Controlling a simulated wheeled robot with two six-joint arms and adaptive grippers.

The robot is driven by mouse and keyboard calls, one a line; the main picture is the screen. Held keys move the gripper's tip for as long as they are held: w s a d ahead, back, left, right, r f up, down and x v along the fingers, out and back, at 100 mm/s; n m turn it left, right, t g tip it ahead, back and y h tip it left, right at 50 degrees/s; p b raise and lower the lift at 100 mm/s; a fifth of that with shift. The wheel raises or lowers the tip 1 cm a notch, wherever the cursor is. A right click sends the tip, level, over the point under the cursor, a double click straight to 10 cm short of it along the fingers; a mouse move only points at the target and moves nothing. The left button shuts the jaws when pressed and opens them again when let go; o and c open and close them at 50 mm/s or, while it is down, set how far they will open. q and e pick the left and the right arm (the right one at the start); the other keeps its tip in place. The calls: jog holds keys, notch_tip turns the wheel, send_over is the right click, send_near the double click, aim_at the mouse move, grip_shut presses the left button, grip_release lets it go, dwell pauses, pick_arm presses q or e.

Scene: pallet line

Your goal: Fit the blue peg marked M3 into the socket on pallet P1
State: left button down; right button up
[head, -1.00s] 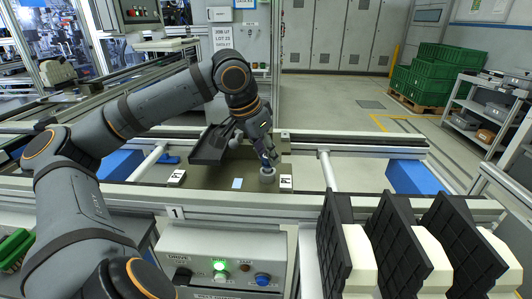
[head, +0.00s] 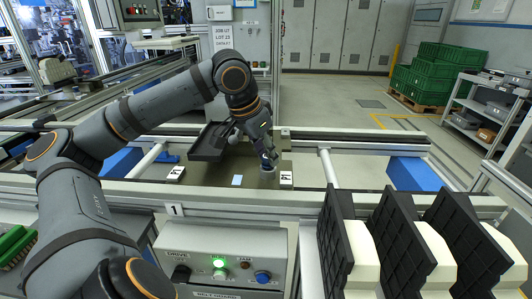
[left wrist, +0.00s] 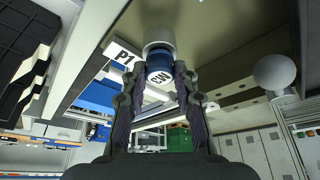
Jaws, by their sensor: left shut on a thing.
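The blue peg, with a white M3 face, is between the fingers of my left gripper in the left wrist view (left wrist: 160,66). My left gripper (head: 267,158) is shut on it and points down over pallet P1 (head: 213,182). The pale round socket (head: 268,173) is directly under the fingers; in the left wrist view it is the light ring (left wrist: 159,38) against the peg's far end. The peg lines up with the ring, but how deep it sits cannot be told. The P1 label (head: 286,178) is right of the socket. My right gripper is out of view.
Rails (head: 330,200) run in front of and behind the pallet. Blue blocks (head: 414,175) flank it. Black-and-cream parts (head: 345,250) stand at the front right. A drive box (head: 220,250) is in front.

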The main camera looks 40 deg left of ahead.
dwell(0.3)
pick_arm(q)
jog(key=c, duration=0.6)
grip_release()
jog(key=shift+o, duration=0.2)
jog(key=shift+r, duration=0.15)
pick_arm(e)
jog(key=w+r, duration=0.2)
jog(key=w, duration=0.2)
pick_arm(q)
jog(key=shift+r+p, duration=1.15)
jog(key=shift+p, duration=0.2)
notch_tip(320, 180, up, 2)
jog(key=shift+r+p, duration=0.25)
jog(key=shift+p, duration=1)
jog(key=shift+r+p, duration=1)
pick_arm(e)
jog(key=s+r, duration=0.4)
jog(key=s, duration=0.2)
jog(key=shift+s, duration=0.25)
